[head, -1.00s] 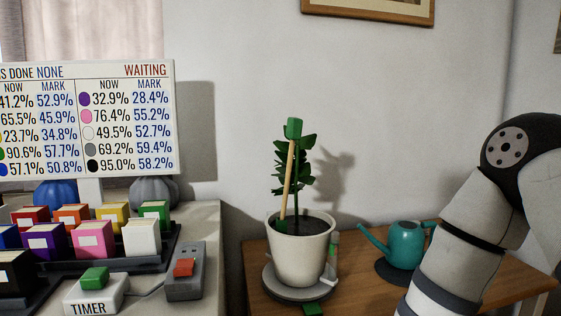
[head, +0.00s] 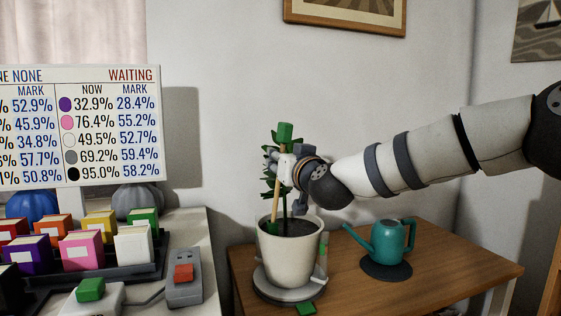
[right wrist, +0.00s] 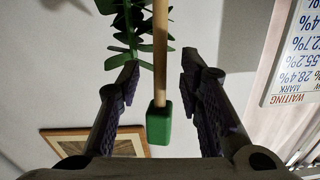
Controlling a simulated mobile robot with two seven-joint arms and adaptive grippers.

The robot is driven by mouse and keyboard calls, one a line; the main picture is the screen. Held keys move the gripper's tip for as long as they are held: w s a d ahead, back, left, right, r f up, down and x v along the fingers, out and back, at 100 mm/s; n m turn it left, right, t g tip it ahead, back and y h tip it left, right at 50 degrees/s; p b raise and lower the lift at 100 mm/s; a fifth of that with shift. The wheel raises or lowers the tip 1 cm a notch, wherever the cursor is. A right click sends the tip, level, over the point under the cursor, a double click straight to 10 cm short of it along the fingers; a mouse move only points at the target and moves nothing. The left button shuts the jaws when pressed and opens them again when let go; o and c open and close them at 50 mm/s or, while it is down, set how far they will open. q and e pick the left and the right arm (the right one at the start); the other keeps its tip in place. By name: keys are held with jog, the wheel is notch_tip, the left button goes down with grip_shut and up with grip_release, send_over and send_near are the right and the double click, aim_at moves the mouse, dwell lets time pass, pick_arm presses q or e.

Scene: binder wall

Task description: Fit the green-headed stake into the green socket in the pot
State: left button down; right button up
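The stake (head: 276,200) is a thin wooden rod with a green block head (head: 285,133). It stands slightly tilted in the cream pot (head: 288,258), beside the leafy plant (head: 268,186). A green piece (head: 272,228), apparently the socket, shows at the stake's foot; whether the stake is seated in it I cannot tell. My right gripper (head: 277,163) is at the stake just below the head. In the right wrist view my right gripper (right wrist: 160,65) is open, with the stake (right wrist: 160,40) between its fingers and visible gaps on both sides. My left gripper is not in view.
The pot stands on a grey saucer (head: 262,283) on a wooden table (head: 440,262). A teal watering can (head: 388,240) stands to the right. A slim green-marked object (head: 322,255) is beside the pot. Colored binders (head: 82,250) and a switch box (head: 184,287) are left.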

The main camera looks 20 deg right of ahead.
jog(key=shift+w+f, duration=0.25)
jog(key=shift+w, duration=0.25)
jog(key=shift+w+f, duration=0.2)
jog(key=shift+w, duration=0.3)
jog(key=shift+s+r, duration=0.2)
jog(key=shift+r, duration=0.05)
jog(key=shift+c, duration=0.4)
grip_shut()
